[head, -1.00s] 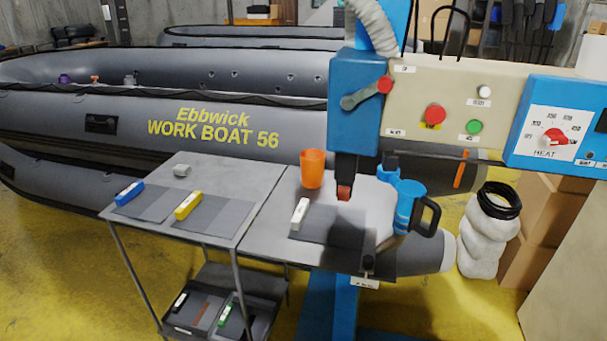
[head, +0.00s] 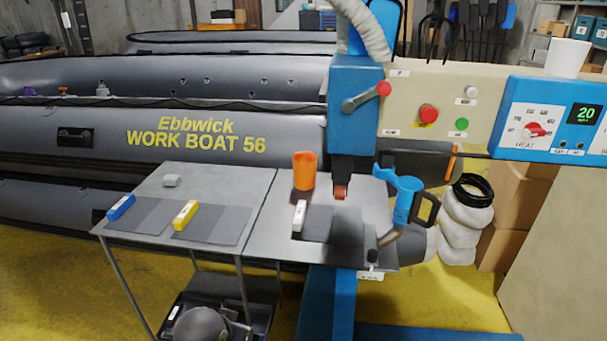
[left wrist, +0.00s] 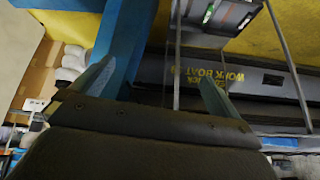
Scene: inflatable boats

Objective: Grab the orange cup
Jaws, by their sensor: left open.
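The orange cup (head: 304,172) stands upright on the grey worktable (head: 262,235), just left of the blue press head in the head view. No gripper touches it. My left gripper (left wrist: 155,88) shows in the left wrist view with its two fingers wide apart and nothing between them. That view shows the floor, a blue post and table legs, and I cannot make out the cup there. My right gripper is not in view.
The press head (head: 357,110) and the blue jug-like holder (head: 407,198) stand right of the cup. White (head: 299,216), yellow (head: 185,214) and blue (head: 121,207) handled tools lie on the table. A white cup (head: 567,57) sits on the heat control box. A grey boat (head: 60,110) lies behind.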

